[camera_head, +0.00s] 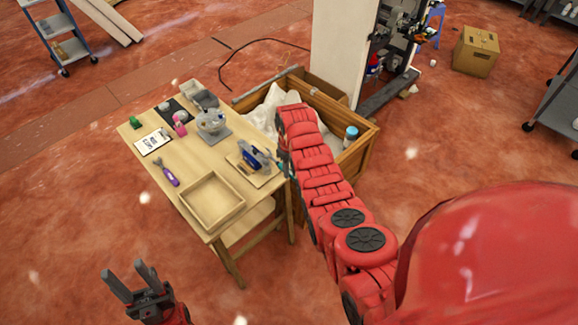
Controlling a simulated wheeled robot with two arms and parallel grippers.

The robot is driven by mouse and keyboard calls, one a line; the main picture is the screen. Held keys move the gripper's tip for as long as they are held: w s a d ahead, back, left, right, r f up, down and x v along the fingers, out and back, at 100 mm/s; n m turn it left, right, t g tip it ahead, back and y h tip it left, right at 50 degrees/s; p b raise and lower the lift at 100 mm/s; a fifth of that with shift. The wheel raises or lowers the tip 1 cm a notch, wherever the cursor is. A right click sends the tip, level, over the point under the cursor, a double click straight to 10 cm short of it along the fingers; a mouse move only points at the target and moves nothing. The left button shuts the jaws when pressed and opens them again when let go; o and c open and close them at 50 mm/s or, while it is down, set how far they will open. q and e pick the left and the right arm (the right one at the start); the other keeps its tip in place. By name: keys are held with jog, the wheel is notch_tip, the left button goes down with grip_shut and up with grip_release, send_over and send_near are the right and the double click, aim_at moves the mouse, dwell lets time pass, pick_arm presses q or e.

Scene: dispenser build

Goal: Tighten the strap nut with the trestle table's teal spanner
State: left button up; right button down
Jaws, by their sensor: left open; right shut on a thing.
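The trestle table (189,145) stands left of centre. My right arm reaches over its right edge, and its own links largely hide my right gripper (284,160). That gripper is shut on a small teal thing, seemingly the teal spanner (280,168), of which only a bit shows. It is just right of a blue and grey device (254,157) on a light board (262,177). The strap nut is too small or hidden to make out. My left gripper (132,268) is open and empty, low at the left, in front of the table.
On the table are an empty wooden tray (232,207), a purple-handled tool (170,177), a clipboard (152,141), a pink bottle (179,127) and a grey rounded device (211,122). A wooden crate (364,150) stands close behind on the right. The floor at front left is clear.

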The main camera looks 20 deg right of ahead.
jog(key=shift+w+a+f, duration=0.1)
jog(key=shift+f, duration=0.3)
jog(key=shift+f+b, duration=0.7)
jog(key=shift+f, duration=0.15)
jog(key=shift+r, duration=0.1)
jog(key=shift+f+b, duration=0.95)
jog(key=shift+f, duration=0.3)
jog(key=shift+a, duration=0.1)
